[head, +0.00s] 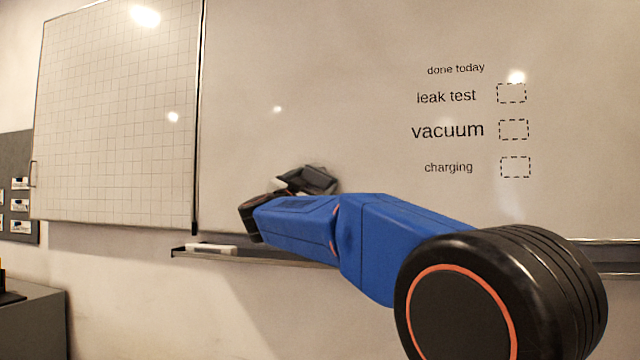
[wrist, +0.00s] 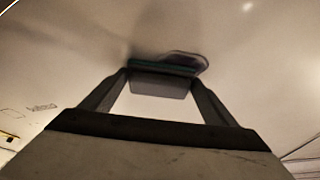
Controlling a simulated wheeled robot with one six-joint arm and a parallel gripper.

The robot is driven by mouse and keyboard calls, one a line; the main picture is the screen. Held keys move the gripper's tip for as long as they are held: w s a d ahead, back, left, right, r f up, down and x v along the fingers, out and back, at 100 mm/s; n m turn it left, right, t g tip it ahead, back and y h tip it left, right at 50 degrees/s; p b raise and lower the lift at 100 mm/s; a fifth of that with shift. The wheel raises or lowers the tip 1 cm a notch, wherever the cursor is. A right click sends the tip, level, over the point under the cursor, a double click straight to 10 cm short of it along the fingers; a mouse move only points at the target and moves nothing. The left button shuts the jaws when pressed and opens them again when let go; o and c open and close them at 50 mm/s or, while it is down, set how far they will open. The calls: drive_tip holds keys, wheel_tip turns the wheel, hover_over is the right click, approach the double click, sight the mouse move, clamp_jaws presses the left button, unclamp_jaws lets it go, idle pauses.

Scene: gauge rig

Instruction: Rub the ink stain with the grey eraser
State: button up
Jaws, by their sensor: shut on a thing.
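My gripper (head: 316,180) is in front of the whiteboard, left of its middle in the head view. In the wrist view, my gripper (wrist: 160,78) is shut on the grey eraser (wrist: 160,85), with one finger at each end. The eraser has a teal-green strip along its far side, facing the board. The ink stain (wrist: 195,58), a dark-edged purplish patch, shows just behind and to the right of the eraser, which hides part of it. I cannot tell whether the eraser touches the board. In the head view, my arm hides the stain.
The whiteboard (head: 330,70) has printed words and dashed boxes (head: 513,130) at right. A gridded panel (head: 115,120) hangs at left. A ledge (head: 270,257) below the board holds a white item (head: 210,248). A grey cabinet (head: 35,315) stands at lower left.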

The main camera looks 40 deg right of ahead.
sight(324, 179)
drive_tip(key=shift+w+a, duration=2.45)
drive_tip(key=shift+w, duration=0.7)
drive_tip(key=shift+s+d+r, duration=0.15)
drive_tip(key=shift+s+d, duration=1)
drive_tip(key=shift+s, duration=0.35)
drive_tip(key=shift+s+d+r, duration=0.1)
drive_tip(key=shift+s+d, duration=1.1)
drive_tip(key=shift+s, duration=0.25)
drive_tip(key=shift+s+d+r, duration=0.15)
drive_tip(key=shift+s+d, duration=1)
drive_tip(key=shift+s, duration=0.35)
drive_tip(key=w+a, duration=0.7)
drive_tip(key=w, duration=0.1)
drive_tip(key=shift+w, duration=0.4)
drive_tip(key=s+a, duration=0.3)
drive_tip(key=a, duration=0.1)
drive_tip(key=shift+s+a, duration=0.35)
drive_tip(key=shift+a, duration=0.05)
